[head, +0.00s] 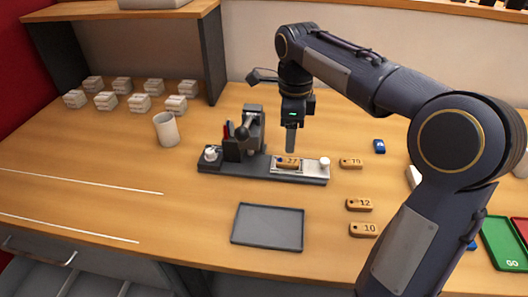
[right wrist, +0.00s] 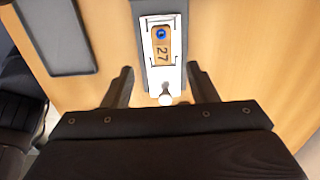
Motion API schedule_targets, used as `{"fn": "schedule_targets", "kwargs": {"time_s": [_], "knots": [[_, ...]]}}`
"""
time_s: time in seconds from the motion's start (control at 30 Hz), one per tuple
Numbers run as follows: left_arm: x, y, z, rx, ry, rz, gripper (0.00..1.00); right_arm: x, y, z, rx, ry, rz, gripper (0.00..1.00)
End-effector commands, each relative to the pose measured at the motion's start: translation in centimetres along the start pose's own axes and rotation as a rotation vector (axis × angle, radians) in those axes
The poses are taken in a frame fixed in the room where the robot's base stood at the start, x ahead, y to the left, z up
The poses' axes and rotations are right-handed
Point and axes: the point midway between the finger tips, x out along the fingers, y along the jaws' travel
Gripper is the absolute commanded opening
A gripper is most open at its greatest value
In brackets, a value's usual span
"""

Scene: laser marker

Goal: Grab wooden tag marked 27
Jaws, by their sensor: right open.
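The wooden tag marked 27 (head: 288,162) lies in the light plate of the laser marker (head: 222,168), near the right end of its dark base. In the right wrist view the tag (right wrist: 162,46) shows its number and a blue spot at one end. My right gripper (head: 291,140) points down just above the tag in the head view. Its two fingers (right wrist: 160,88) are spread wide in the right wrist view, with nothing between them but the plate's white knob end. The tag lies ahead of the fingertips in that view. My left gripper is not in view.
Other wooden tags marked 12 (head: 359,205), 10 (head: 364,230) and one more (head: 351,163) lie to the right. An empty grey tray (head: 268,228) is in front. A white cup (head: 166,129) and several small white boxes (head: 106,101) stand left. A green tray (head: 503,244) is far right.

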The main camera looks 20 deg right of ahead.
Motion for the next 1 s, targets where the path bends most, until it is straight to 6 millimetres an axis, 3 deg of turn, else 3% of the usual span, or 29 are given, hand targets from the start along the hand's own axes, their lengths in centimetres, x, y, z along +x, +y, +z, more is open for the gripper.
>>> {"fn": "schedule_targets", "kwargs": {"time_s": [0.6,0.9,1.0], "knots": [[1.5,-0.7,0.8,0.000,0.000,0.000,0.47,7.4,-0.3,-0.3,0.018,0.004,0.002,0.53],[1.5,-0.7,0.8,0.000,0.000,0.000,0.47,7.7,-0.3,-0.3,0.018,0.002,0.000,0.53],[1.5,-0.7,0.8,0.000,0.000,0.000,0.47,7.7,-0.3,-0.3,0.017,0.002,0.000,0.40]]}}
